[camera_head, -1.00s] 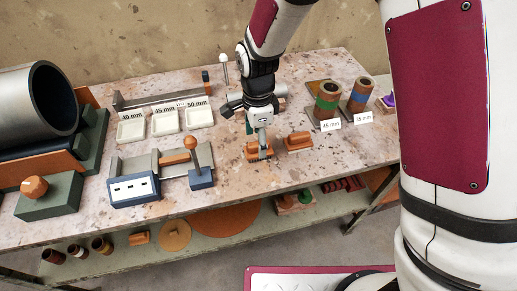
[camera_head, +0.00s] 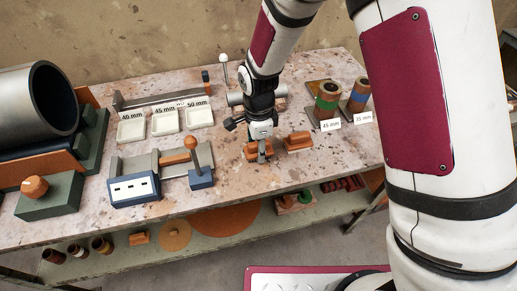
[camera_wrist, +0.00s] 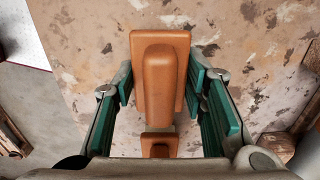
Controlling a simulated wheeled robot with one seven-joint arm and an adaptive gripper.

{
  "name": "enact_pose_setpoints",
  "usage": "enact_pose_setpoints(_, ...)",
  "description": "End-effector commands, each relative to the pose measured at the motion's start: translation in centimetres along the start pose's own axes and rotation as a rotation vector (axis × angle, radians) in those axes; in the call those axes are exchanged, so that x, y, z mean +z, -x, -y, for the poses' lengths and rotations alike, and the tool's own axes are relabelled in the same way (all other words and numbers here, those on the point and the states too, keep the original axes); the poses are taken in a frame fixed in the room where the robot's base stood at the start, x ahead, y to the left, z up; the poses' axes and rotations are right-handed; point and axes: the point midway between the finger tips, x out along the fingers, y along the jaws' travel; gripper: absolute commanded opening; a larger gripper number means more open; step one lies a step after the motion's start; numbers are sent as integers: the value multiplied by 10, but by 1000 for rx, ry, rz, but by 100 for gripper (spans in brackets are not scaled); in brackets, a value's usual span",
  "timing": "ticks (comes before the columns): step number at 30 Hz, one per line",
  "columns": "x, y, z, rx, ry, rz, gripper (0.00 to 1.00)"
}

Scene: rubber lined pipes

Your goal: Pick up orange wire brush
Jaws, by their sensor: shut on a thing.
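The orange wire brush (camera_head: 251,151) is a block with a raised grip, on the worktop near its front edge. In the wrist view the brush (camera_wrist: 160,85) lies lengthwise between the two green-padded fingers of my gripper (camera_wrist: 161,85). In the head view my gripper (camera_head: 262,152) points down over the brush, shut on it, and covers part of it. The brush's underside and bristles are hidden. I cannot tell whether it is clear of the worktop.
A similar orange-brown block (camera_head: 298,141) sits close to the right. Lined pipes (camera_head: 327,101) stand beyond it. A blue-and-grey fixture with an upright handle (camera_head: 193,155) is to the left, with white trays (camera_head: 166,121) behind. The worktop's front edge is near.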

Motion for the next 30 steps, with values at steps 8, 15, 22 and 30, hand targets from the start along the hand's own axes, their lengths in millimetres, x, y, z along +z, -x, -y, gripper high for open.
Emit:
enact_pose_setpoints(8, 0, 4, 0, -1, 0, 0, 10)
enact_pose_setpoints(15, 0, 27, 1, -3, 0, 0, 10)
enact_pose_setpoints(22, 11, 40, -37, 1, 4, 0, 10)
enact_pose_setpoints(30, 28, 46, -104, 1, 5, 0, 10)
